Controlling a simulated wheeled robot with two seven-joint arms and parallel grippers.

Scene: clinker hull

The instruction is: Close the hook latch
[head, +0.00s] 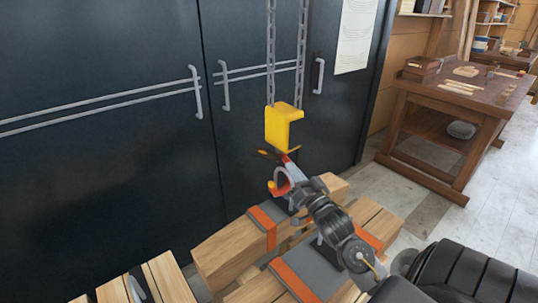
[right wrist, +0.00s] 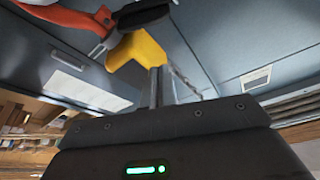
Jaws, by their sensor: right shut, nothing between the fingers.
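A yellow hoist block (head: 278,128) hangs from two chains in the head view; it also shows in the right wrist view (right wrist: 135,50). Below it hangs a red-orange hook (head: 274,188), in front of the dark cabinet. In the right wrist view a red part (right wrist: 62,17) and a dark part (right wrist: 142,18) show at the top edge. I cannot clearly make out the latch or whether it is open. My right gripper (head: 298,190) is shut and empty, close beside the hook; I cannot tell whether they touch. My left gripper is not in view.
Timber beams (head: 228,252) with orange and grey straps lie below the hook. Dark cabinet doors (head: 100,170) with metal handles stand behind. A wooden workbench (head: 455,95) stands at the right, with clear floor in front of it.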

